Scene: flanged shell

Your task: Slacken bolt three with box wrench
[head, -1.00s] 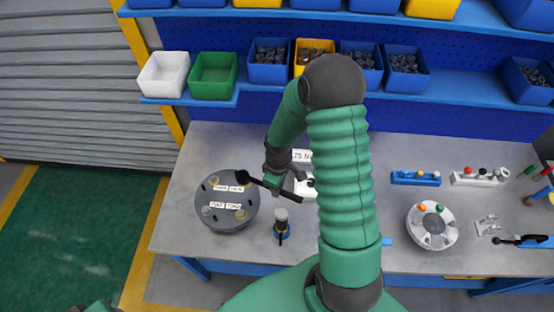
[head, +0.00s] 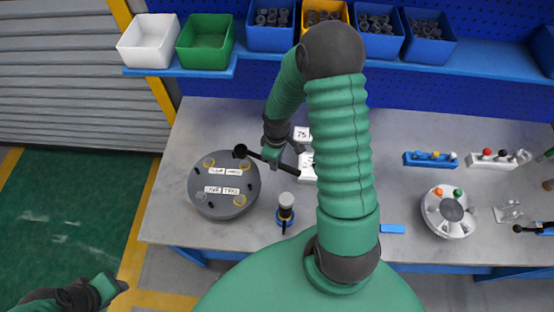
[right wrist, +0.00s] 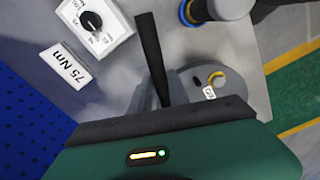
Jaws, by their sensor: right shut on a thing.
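The flanged shell (head: 226,207) is a grey round part on the left of the bench, with white labels and bolts around its top. Several bolt spots show yellow rings; one at the front left (head: 201,196) looks grey. My right gripper (head: 274,154) is shut on the black box wrench (head: 252,155). The wrench's ring end lies over the shell's back-right edge; I cannot tell whether it sits on a bolt. In the right wrist view the wrench handle (right wrist: 149,50) sticks out of the gripper, and the shell (right wrist: 193,80) is partly hidden behind it. My left gripper (head: 112,287) is at the lower left, away from the bench.
A blue-based tool with a grey cap (head: 286,208) stands right of the shell. A white dial box (right wrist: 98,25) and a "75 Nm" sign (right wrist: 69,66) lie near the wrench. A round white fixture (head: 447,222) stands far right. Bins line the shelf (head: 290,68) behind.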

